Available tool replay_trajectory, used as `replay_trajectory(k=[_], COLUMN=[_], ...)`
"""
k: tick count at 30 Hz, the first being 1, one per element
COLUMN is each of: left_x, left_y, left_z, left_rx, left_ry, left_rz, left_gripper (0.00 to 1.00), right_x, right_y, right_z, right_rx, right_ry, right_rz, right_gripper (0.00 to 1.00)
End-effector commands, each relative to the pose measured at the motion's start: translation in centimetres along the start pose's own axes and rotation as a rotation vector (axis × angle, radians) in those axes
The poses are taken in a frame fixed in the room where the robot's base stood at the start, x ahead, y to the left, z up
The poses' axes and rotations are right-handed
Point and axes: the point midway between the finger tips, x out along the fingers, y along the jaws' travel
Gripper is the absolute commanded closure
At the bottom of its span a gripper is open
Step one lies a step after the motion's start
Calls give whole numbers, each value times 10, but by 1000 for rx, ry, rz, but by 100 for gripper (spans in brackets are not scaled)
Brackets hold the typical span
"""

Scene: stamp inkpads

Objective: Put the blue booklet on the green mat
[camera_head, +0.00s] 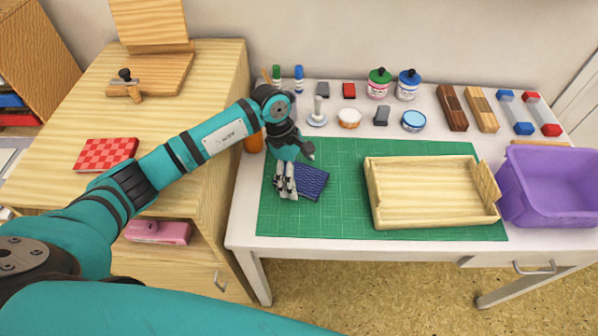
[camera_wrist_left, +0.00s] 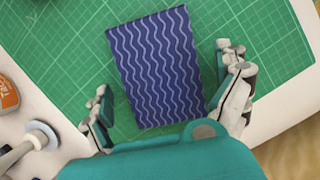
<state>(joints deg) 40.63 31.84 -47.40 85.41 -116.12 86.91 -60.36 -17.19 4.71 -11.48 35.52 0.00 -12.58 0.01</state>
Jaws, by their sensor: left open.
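The blue booklet (camera_head: 311,181) with a wavy line pattern lies on the green mat (camera_head: 340,220), near its left side. The booklet (camera_wrist_left: 158,65) also lies flat on the mat (camera_wrist_left: 265,60) in the left wrist view. My left gripper (camera_head: 288,190) is over the booklet's left part in the head view. In the left wrist view the left gripper (camera_wrist_left: 165,98) is open, with one finger on each side of the booklet and visible gaps between. My right gripper is not in view.
An open wooden tray (camera_head: 432,213) stands on the mat's right part, with a purple bin (camera_head: 548,185) beside it. Stamps, inkpads and jars line the table's back. A red checkered booklet (camera_head: 106,155) lies on the wooden cabinet (camera_head: 190,130) at left.

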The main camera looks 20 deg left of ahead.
Motion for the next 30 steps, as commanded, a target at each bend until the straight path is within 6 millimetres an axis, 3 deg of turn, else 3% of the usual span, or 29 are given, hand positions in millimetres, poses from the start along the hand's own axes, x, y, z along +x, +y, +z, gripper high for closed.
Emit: replay_trajectory(k=[7, 21, 30], left_x=[-15, -107, -123], left_y=[2, 1, 0], left_z=[0, 0, 0], left_rx=[1, 0, 0], left_ry=[1, 2, 0], left_rz=[5, 3, 0], left_gripper=[0, 0, 0], right_x=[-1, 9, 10], right_y=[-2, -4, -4], right_z=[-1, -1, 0], right_rx=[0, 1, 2], right_ry=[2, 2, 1], right_rz=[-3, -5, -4], right_gripper=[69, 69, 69])
